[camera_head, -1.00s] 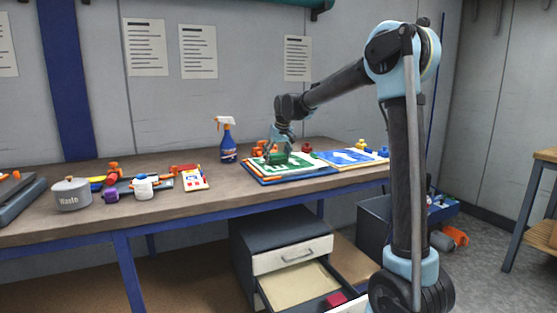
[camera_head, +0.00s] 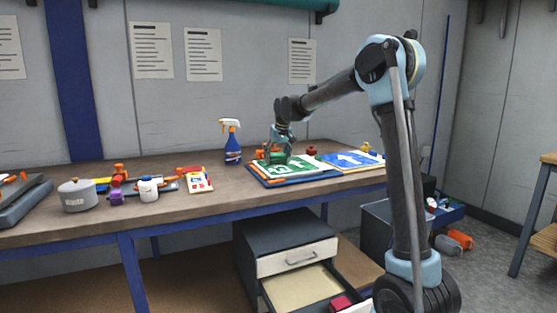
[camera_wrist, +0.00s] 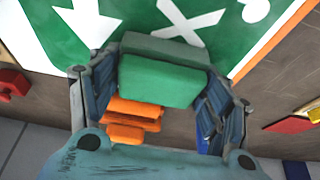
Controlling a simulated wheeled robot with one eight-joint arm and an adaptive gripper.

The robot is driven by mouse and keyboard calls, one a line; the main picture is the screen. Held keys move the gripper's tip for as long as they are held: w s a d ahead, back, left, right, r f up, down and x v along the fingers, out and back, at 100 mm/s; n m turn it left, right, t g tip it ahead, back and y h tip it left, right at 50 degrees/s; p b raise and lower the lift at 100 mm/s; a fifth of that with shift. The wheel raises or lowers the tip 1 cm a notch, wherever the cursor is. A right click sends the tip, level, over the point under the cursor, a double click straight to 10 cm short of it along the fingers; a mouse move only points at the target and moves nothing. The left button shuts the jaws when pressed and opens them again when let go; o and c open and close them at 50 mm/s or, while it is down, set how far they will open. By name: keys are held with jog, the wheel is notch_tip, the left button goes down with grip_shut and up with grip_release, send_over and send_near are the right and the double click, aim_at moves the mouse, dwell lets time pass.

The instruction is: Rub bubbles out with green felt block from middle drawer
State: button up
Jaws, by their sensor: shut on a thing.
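My gripper (camera_wrist: 160,95) is shut on the green felt block (camera_wrist: 162,80) and holds it over the far edge of the green sign. In the head view my gripper (camera_head: 279,150) is at the back left of the sign. The green sign (camera_head: 290,171), with white markings, lies on the bench; it also fills the top of the wrist view (camera_wrist: 145,22). I cannot tell whether the block touches it. No bubbles can be made out.
A blue sign (camera_head: 350,160) lies right of the green one. A blue spray bottle (camera_head: 232,150) stands behind, to the left. Orange clamp-like parts (camera_wrist: 133,118) lie by the sign's edge. A waste pot (camera_head: 76,197) and a white jar (camera_head: 148,189) stand on the left.

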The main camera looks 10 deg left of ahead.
aim_at(277, 175)
jog(key=shift+w+a, duration=0.6)
jog(key=shift+w, duration=0.25)
jog(key=shift+w+a, duration=0.55)
jog(key=shift+w, duration=0.3)
jog(key=shift+w+a, duration=0.6)
jog(key=shift+w, duration=0.25)
jog(key=shift+s+a, duration=0.45)
jog(key=shift+a, duration=0.2)
jog(key=shift+s+a, duration=0.4)
jog(key=shift+a, duration=0.25)
jog(key=shift+s+a, duration=0.95)
jog(key=shift+a, duration=0.25)
jog(key=shift+s+d, duration=1.2)
jog(key=shift+s, duration=0.5)
jog(key=shift+s+d, duration=1.2)
jog(key=shift+s, duration=0.55)
jog(key=shift+s+d, duration=1.2)
jog(key=shift+s, duration=0.5)
jog(key=shift+s+d+f, duration=0.1)
jog(key=shift+s+d, duration=0.75)
jog(key=shift+s, duration=0.4)
jog(key=shift+s+d+r, duration=0.1)
jog(key=shift+s+d, duration=0.75)
jog(key=shift+s, duration=0.45)
jog(key=shift+s+d+f, duration=0.1)
jog(key=shift+s+d, duration=0.75)
jog(key=shift+s, duration=0.4)
